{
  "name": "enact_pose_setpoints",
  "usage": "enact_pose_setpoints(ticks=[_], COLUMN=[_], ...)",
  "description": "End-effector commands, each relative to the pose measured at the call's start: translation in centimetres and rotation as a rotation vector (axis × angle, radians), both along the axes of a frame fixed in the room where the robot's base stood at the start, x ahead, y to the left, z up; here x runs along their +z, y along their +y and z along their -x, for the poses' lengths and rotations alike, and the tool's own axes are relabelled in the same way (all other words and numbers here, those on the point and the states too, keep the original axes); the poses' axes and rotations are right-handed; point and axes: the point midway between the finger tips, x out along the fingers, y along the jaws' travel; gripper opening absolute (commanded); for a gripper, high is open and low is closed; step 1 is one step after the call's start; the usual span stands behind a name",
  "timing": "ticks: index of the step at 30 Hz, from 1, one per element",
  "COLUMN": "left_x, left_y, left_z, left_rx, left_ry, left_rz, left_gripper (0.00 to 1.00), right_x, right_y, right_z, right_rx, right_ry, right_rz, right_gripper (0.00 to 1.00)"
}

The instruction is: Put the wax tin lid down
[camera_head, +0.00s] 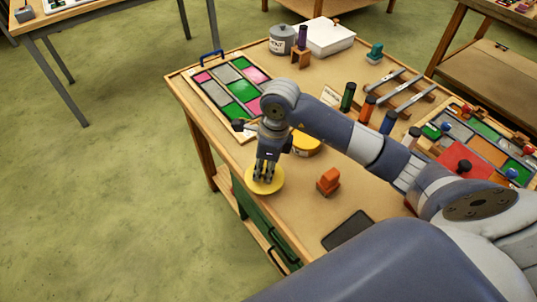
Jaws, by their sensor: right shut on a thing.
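My right gripper (265,177) reaches down near the table's left edge and is shut on the yellow wax tin lid (274,188). The lid is a flat yellow disc, held level at or just above the tabletop; I cannot tell if it touches. A round yellow tin (306,147), likely the wax tin, stands just behind and right of the lid, partly hidden by my right arm. My left gripper is not in view.
An orange block-like object (328,181) stands right of the lid, and a dark flat pad (348,230) lies nearer me. A leaded panel (215,90) lies behind. Coloured cylinders, metal bars and a second tray (487,145) fill the right. Bare wood (298,205) lies between lid and pad.

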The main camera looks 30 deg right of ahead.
Motion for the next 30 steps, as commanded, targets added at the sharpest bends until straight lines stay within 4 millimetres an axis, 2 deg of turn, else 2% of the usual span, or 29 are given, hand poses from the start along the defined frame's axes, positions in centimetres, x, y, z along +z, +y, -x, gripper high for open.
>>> enact_pose_setpoints(ticks=[1,6,15,21,30], left_x=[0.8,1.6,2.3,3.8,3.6], left_y=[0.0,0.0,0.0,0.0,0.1], left_z=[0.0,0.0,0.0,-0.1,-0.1], left_rx=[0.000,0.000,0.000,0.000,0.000], left_ry=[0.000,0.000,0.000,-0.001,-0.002], left_rz=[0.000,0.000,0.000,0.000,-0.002], left_gripper=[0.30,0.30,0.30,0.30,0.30], right_x=[0.3,-0.1,-0.6,-3.6,-4.1], right_y=[-0.7,-2.6,-4.0,-3.9,-3.9], right_z=[-0.9,-3.4,-5.1,-5.0,-5.0], right_rx=[-0.004,-0.001,0.001,0.002,0.004], right_ry=[0.004,0.001,0.003,0.003,-0.001], right_rz=[-0.001,-0.001,-0.002,-0.002,-0.001], right_gripper=[0.00,0.00,0.00,0.00,0.00])
